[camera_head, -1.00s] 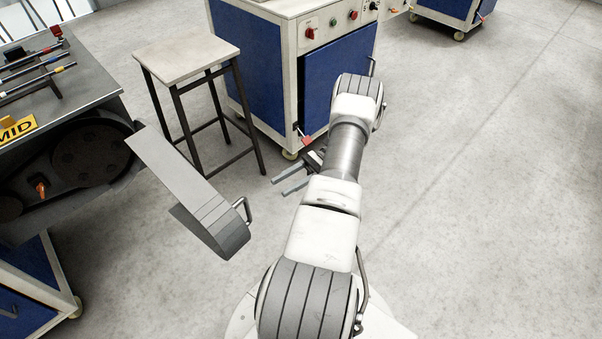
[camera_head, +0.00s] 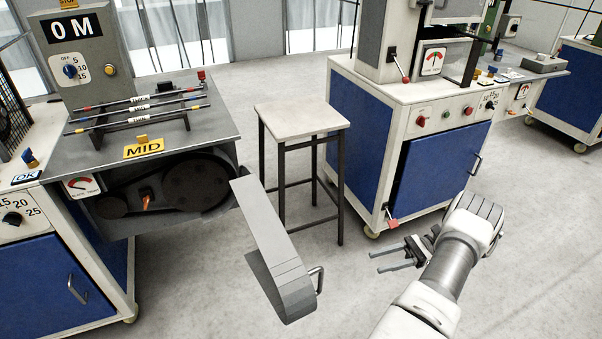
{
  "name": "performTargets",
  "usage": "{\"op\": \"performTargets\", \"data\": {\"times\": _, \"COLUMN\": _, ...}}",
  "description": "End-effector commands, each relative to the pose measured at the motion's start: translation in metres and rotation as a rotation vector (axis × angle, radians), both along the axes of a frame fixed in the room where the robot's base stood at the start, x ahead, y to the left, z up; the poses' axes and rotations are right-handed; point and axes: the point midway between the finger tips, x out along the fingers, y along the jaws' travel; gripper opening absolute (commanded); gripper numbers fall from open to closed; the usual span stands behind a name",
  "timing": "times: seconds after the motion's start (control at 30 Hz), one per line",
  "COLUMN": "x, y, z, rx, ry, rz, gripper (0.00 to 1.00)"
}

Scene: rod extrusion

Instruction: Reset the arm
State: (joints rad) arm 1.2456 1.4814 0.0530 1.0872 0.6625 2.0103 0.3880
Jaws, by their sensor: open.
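My arm (camera_head: 448,272) reaches up from the lower right of the head view and bends at a grey-ribbed joint. My gripper (camera_head: 390,262) shows to the left of the arm, pointing left. Its two fingers are apart and nothing is between them. It is over the floor, in front of the blue-doored machine and apart from it.
A stool (camera_head: 303,122) stands left of my gripper. The bench (camera_head: 205,128) at left bears several rods and a MID label. A blue-and-white machine (camera_head: 440,165) stands behind my arm. Floor between is clear.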

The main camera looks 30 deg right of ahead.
Motion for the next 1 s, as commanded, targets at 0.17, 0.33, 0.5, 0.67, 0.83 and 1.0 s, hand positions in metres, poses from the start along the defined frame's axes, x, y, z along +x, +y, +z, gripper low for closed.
{"op": "performTargets", "data": {"times": 0.17, "x": 0.001, "y": 0.0, "z": 0.001, "rx": -0.004, "ry": 0.0, "rz": 0.003, "gripper": 0.47}}
{"op": "performTargets", "data": {"times": 0.33, "x": 0.016, "y": 0.005, "z": 0.021, "rx": -0.073, "ry": -0.003, "rz": 0.054, "gripper": 0.47}}
{"op": "performTargets", "data": {"times": 0.5, "x": 0.046, "y": 0.023, "z": 0.063, "rx": -0.231, "ry": -0.017, "rz": 0.169, "gripper": 0.47}}
{"op": "performTargets", "data": {"times": 0.67, "x": 0.069, "y": 0.048, "z": 0.104, "rx": -0.389, "ry": -0.05, "rz": 0.28, "gripper": 0.47}}
{"op": "performTargets", "data": {"times": 0.83, "x": 0.087, "y": 0.08, "z": 0.145, "rx": -0.555, "ry": -0.105, "rz": 0.399, "gripper": 0.47}}
{"op": "performTargets", "data": {"times": 1.0, "x": 0.096, "y": 0.115, "z": 0.184, "rx": -0.717, "ry": -0.18, "rz": 0.512, "gripper": 0.47}}
